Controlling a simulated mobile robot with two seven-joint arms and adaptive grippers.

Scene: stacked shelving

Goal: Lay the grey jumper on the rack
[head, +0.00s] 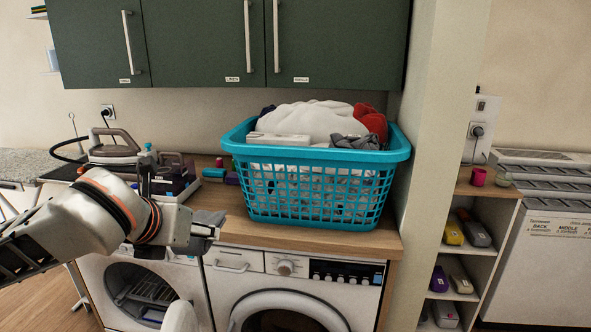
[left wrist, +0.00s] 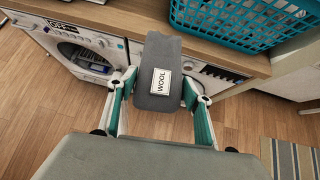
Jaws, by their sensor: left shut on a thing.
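My left gripper (head: 207,232) is over the front edge of the wooden counter, left of the blue basket. It is shut on a folded grey jumper (left wrist: 165,55) with a white label reading WOOL. In the left wrist view the jumper sits between the two fingers (left wrist: 158,98), clear of the floor. In the head view only a grey patch of it (head: 209,217) shows behind the gripper. A pale slatted unit (head: 545,180) at the far right, with a sign reading BACK and MIDDLE, looks like the rack; its right side is cut off. My right gripper is out of view.
The blue basket (head: 313,154) of laundry stands on the counter (head: 330,240) above two front-loading machines. An iron (head: 115,148) sits at the left.

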